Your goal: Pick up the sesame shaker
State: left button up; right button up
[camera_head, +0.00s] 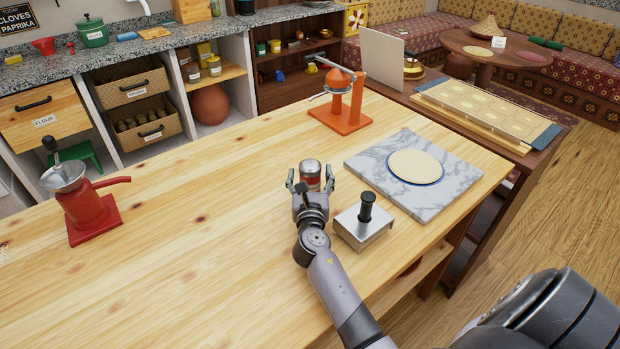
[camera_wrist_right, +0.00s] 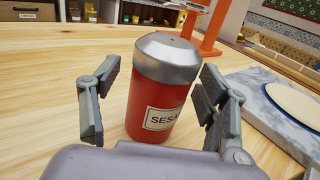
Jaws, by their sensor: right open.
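The sesame shaker (camera_head: 311,171) is a red cylinder with a silver domed top and a cream label. It stands upright on the wooden table (camera_head: 200,260). My right gripper (camera_head: 311,185) is open, with one finger on each side of the shaker. In the right wrist view a gap shows between the left finger and the shaker; the right finger is close to it, and I cannot tell if it touches. My left gripper is not in view.
A metal press with a black handle (camera_head: 364,222) stands just right of my right gripper. Behind it lies a marble slab (camera_head: 450,195) with a round dough disc (camera_head: 415,166). An orange press (camera_head: 340,100) stands at the back, a red grinder (camera_head: 88,205) at the left. The table's left-middle is clear.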

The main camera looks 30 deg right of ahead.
jog(key=shift+w+d, duration=0.2)
jog(key=shift+w, duration=0.05)
jog(key=shift+s, duration=0.1)
jog(key=shift+c, duration=0.4)
jog(key=shift+r, duration=0.1)
jog(key=c, duration=1.3)
